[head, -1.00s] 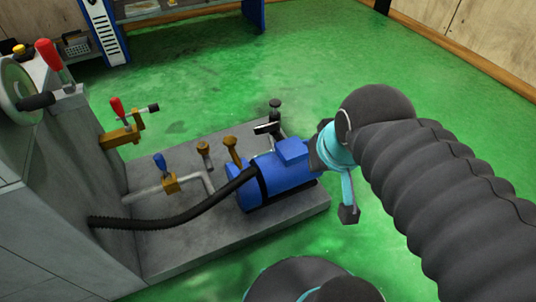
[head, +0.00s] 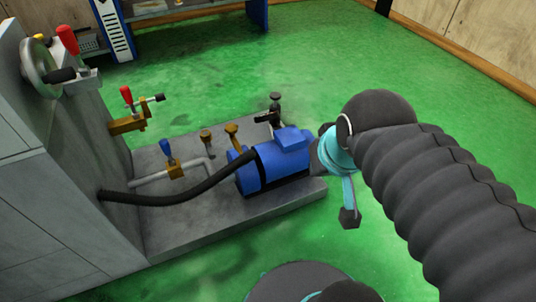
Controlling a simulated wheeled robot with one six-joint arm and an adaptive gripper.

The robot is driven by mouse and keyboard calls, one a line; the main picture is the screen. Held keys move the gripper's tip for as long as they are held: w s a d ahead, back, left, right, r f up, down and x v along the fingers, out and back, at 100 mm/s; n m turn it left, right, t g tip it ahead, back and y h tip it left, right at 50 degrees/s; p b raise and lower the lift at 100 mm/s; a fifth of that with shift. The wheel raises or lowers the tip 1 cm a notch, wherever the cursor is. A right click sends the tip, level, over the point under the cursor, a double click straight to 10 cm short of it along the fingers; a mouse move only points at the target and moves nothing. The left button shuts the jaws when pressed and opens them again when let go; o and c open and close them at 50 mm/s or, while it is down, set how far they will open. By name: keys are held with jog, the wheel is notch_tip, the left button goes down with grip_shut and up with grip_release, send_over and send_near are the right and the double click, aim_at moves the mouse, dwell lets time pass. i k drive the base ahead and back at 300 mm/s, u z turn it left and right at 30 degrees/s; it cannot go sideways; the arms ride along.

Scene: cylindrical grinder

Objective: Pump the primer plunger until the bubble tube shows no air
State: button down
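A small upright black-capped fitting (head: 275,97) stands at the back corner of the grey machine base, behind the blue motor-like unit (head: 272,165). A short black piece with a pale edge (head: 265,117) sits just below it. I cannot tell whether this is the primer plunger. No bubble tube can be made out. My arm comes in from the right and ends in a teal link with a dark end (head: 348,217), in front of the blue unit's right side. No fingers can be made out, and I see it holding nothing.
The grey base (head: 215,225) carries a blue-handled valve (head: 168,150), brass fittings (head: 232,130) and a black hose (head: 150,198). A red-handled lever (head: 127,97) and a handwheel (head: 40,68) are on the grey machine body at left. Green floor (head: 400,75) is clear behind.

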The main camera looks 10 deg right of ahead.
aim_at(275, 96)
jog(key=k, duration=0.95)
jog(key=z, duration=0.7)
jog(key=i, duration=1.55)
jog(key=u, duration=0.7)
jog(key=i, duration=0.45)
jog(key=u, duration=0.45)
